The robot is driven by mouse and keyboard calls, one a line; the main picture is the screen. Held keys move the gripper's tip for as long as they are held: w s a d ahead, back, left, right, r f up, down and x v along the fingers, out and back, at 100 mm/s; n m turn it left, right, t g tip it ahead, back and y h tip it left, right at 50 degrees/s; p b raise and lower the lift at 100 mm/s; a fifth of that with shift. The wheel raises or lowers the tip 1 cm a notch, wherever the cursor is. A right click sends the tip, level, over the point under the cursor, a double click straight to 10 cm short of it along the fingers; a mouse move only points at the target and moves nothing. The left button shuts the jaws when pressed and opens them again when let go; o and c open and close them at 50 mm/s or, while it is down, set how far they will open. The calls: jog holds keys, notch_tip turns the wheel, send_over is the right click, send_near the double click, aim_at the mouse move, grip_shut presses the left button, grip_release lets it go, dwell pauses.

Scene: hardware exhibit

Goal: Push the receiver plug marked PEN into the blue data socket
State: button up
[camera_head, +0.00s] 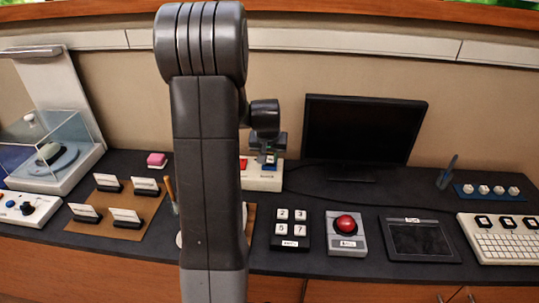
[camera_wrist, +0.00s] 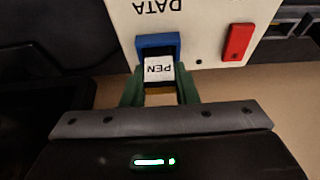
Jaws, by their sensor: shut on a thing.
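The receiver plug marked PEN (camera_wrist: 158,70) has a white label and appears upside down in the wrist view. My gripper (camera_wrist: 158,78) is shut on it, with one green finger on each side. The plug's far end is at the opening of the blue data socket (camera_wrist: 158,41), lined up with it; how deep it sits I cannot tell. The socket is on a cream panel (camera_wrist: 203,18) lettered DATA. In the head view my gripper (camera_head: 268,142) is over the cream box (camera_head: 262,183), and my arm hides part of the area.
A dark monitor (camera_head: 362,128) stands right of the box. A keypad (camera_head: 290,229), a red button box (camera_head: 346,232) and a tablet (camera_head: 419,239) lie in front.

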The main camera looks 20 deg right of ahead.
jog(key=o, duration=1.5)
jog(key=shift+r, duration=0.1)
jog(key=shift+r+p, duration=2.35)
jog(key=shift+r, duration=1.1)
jog(key=shift+f, duration=0.15)
jog(key=shift+f+b, duration=2.2)
jog(key=shift+f, duration=1.05)
